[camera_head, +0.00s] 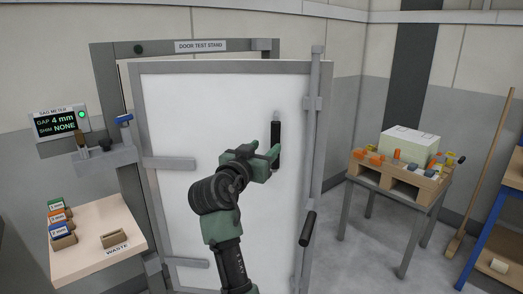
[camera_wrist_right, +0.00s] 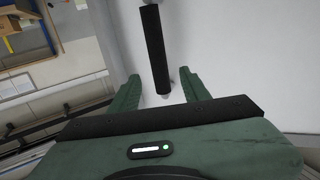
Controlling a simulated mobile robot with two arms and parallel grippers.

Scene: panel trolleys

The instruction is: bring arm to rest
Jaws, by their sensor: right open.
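My right arm reaches up in the head view, and its green right gripper (camera_head: 264,163) is in front of the white door panel (camera_head: 215,110). In the right wrist view the right gripper (camera_wrist_right: 160,88) is open, with its two fingers apart on either side of the lower end of a black vertical handle (camera_wrist_right: 154,45). The handle also shows in the head view (camera_head: 276,142), mounted near the right side of the panel. I cannot tell whether the fingers touch it. My left gripper is not in view.
A side table (camera_head: 100,236) with small colored bins stands at left, below a gap meter (camera_head: 58,122). A grey post (camera_head: 312,150) with a black lever (camera_head: 308,229) stands at the panel's right edge.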

